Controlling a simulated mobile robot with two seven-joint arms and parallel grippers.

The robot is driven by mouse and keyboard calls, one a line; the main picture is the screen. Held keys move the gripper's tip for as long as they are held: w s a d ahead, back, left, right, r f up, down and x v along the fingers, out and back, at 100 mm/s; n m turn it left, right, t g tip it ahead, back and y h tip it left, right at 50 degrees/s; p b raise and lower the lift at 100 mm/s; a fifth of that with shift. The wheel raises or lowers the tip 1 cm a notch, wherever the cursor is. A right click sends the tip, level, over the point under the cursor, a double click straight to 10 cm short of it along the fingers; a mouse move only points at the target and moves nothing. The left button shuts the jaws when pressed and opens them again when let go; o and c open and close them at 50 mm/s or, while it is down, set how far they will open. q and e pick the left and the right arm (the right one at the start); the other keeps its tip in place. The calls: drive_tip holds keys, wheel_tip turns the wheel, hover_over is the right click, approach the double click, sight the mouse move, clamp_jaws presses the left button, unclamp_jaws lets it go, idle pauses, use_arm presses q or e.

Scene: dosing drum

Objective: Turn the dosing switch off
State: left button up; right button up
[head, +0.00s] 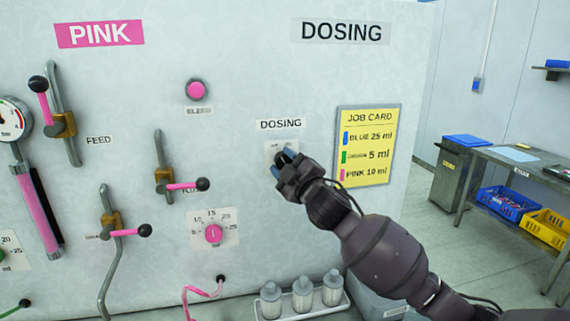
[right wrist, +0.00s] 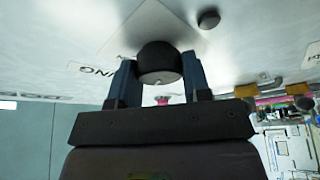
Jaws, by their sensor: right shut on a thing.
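The dosing switch has a round black knob (right wrist: 158,60) on a pale plate, seen close in the right wrist view. In the head view its plate (head: 272,147) shows just below the small DOSING label (head: 280,124), and the knob is mostly hidden by my gripper. My right gripper (head: 284,158) is at the switch, with its blue fingers on either side of the knob. In the right wrist view the gripper (right wrist: 159,72) is shut on the knob. The switch's pointer position cannot be read. My left gripper is not in view.
A yellow job card (head: 367,146) is to the right of the switch. Lever valves with black balls, such as the lower one (head: 188,185), and a pink dial (head: 213,234) are to the left. Bottles (head: 303,295) stand in a tray below. A bench (head: 520,158) stands far right.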

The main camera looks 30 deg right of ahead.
drive_tip(key=shift+n, duration=0.4)
drive_tip(key=o, duration=0.9)
drive_tip(key=shift+o, duration=0.2)
drive_tip(key=shift+s, duration=0.1)
use_arm(q)
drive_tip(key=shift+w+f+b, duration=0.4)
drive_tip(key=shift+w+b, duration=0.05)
drive_tip(key=shift+b, duration=0.6)
use_arm(e)
drive_tip(key=v, duration=1)
drive_tip(key=shift+s, duration=0.35)
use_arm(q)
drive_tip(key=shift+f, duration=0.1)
